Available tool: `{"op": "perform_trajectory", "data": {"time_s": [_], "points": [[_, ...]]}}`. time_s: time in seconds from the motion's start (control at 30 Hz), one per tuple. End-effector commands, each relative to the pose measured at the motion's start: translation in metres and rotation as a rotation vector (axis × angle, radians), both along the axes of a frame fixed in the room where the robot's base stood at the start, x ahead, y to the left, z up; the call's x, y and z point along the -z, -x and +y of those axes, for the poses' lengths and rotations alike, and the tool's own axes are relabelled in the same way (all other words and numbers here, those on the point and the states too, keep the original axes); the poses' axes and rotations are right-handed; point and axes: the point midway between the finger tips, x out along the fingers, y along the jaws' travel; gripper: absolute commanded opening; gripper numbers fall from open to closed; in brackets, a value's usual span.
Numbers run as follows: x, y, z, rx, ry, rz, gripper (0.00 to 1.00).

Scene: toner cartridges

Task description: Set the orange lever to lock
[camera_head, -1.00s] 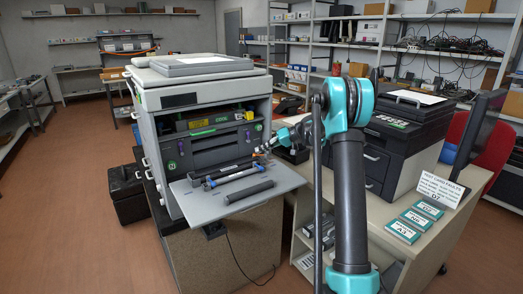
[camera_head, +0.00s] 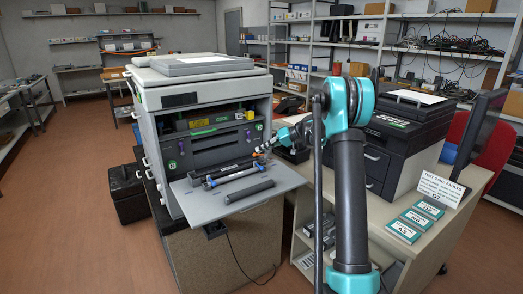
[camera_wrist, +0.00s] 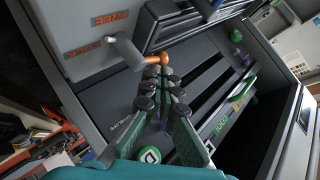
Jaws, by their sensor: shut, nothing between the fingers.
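The lever (camera_wrist: 148,63) shows in the wrist view as a grey arm with an orange end, sticking out from the dark face of the open printer (camera_head: 172,138). My gripper (camera_wrist: 157,72) is shut and empty, with its fingertips right at the lever's orange tip. I cannot tell whether they touch it. In the head view my gripper (camera_head: 262,154) is at the right side of the printer's opening. The lever is too small there to make out clearly. A green round mark (camera_wrist: 151,156) shows low between the fingers in the wrist view.
The printer's front door (camera_head: 200,207) is folded down, with dark toner cartridges (camera_head: 250,190) lying on it below my gripper. A second dark printer (camera_head: 400,135) stands on the desk at right, with teal boxes (camera_head: 405,230) in front of it.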

Motion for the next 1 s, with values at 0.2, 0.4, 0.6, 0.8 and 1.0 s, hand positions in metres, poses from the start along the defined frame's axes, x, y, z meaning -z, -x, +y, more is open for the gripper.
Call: {"op": "perform_trajectory", "data": {"time_s": [0.2,0.4,0.6,0.8,1.0], "points": [[0.000,0.000,0.000,0.000,0.000,0.000,0.00],[0.000,0.000,-0.001,0.000,0.000,0.000,0.00],[0.000,-0.002,-0.007,0.001,0.000,0.000,0.00],[0.000,-0.003,-0.015,0.000,0.000,0.000,0.00],[0.000,-0.003,-0.016,0.000,0.000,0.000,0.00]]}}
